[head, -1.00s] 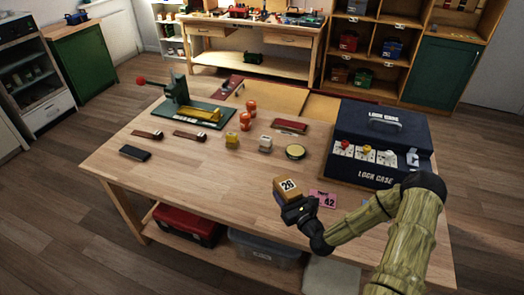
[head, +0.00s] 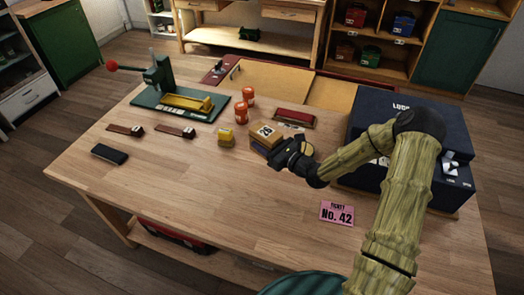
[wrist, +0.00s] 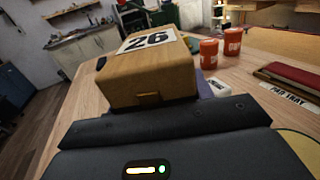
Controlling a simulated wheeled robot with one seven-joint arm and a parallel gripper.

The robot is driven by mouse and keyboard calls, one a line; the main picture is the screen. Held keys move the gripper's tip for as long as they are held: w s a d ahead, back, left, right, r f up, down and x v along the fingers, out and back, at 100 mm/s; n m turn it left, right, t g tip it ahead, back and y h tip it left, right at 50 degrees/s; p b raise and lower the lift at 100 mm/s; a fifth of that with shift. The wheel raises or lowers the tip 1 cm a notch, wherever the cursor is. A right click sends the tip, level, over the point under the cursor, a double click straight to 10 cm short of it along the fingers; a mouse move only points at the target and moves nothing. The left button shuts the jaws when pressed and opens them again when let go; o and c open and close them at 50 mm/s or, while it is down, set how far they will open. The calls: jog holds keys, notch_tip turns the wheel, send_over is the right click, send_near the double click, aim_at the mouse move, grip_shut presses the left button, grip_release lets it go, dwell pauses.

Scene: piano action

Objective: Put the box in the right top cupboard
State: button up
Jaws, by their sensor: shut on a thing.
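The box (head: 266,134) is a small tan-brown block with a white label reading 26. My gripper (head: 284,152) is shut on it and holds it over the middle of the workbench. In the wrist view, the box (wrist: 150,80) sits just beyond the dark jaws (wrist: 165,122), its label facing up. In the head view, a shelf unit (head: 418,55) with open compartments stands at the back right, and a green door (head: 455,52) is at its right. The top of the unit is cut off, so I cannot tell which part is the right top cupboard.
On the workbench (head: 225,215) are a green press (head: 160,85), a yellow block (head: 226,137), orange containers (head: 241,113), a red tray (head: 294,117) and a pink ticket (head: 337,213). The dark lock case (head: 375,110) stands right, partly behind my arm.

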jog(key=shift+w+a, duration=0.2)
jog(key=shift+w, duration=0.25)
jog(key=shift+s+r, duration=0.1)
jog(key=shift+d, duration=0.1)
jog(key=shift+f, duration=3.15)
jog(key=shift+f, duration=0.1)
jog(key=shift+f, duration=1.75)
jog(key=shift+f, duration=0.15)
jog(key=o, duration=1.1)
